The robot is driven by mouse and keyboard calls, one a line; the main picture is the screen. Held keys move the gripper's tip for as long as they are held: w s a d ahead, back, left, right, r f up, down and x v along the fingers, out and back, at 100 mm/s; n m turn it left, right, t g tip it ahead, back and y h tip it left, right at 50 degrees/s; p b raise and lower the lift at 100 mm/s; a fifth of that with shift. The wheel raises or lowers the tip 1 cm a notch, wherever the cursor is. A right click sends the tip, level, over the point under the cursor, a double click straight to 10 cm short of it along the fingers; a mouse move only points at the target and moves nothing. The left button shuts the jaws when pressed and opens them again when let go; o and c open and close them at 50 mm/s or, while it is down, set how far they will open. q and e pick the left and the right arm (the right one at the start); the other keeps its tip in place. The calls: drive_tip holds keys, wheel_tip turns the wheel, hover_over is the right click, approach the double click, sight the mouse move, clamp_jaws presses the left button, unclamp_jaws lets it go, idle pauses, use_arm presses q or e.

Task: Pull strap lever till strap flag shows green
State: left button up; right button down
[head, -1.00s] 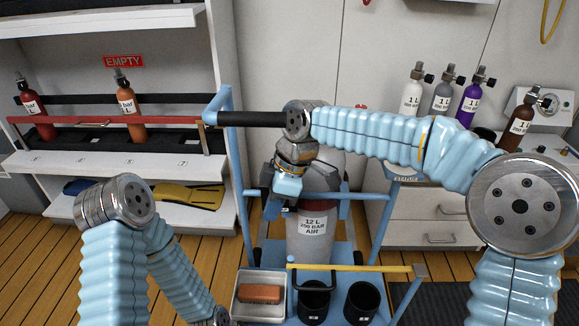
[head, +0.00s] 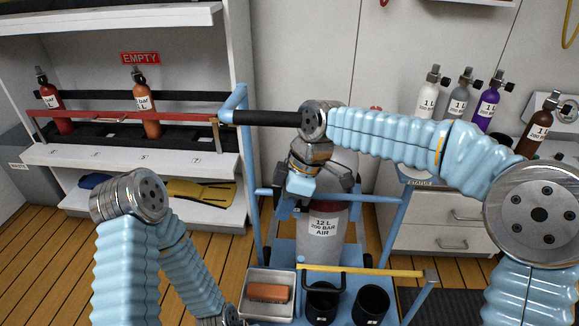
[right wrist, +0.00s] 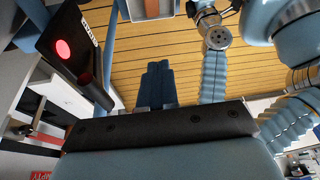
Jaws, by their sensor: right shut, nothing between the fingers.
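The gas cylinder (head: 324,222), labelled 12 L 200 BAR AIR, stands upright in a light blue trolley (head: 398,225). My right gripper (head: 299,188) hangs in front of its upper left part, below the trolley's black handle. In the right wrist view its dark blue fingers (right wrist: 158,78) are together and hold nothing. I cannot make out the strap lever. My left arm is at lower left; its gripper is out of frame.
The trolley's front holds a grey tray (head: 257,309) with a brown block (head: 268,292) and two black cups. A yellow bar (head: 370,271) crosses above them. A shelf with small bottles is at left; several bottles stand on the counter at right.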

drive_tip(key=p+v, duration=0.2)
drive_tip(key=v, duration=1.1)
drive_tip(key=shift+d+r, duration=0.2)
drive_tip(key=shift+r, duration=0.15)
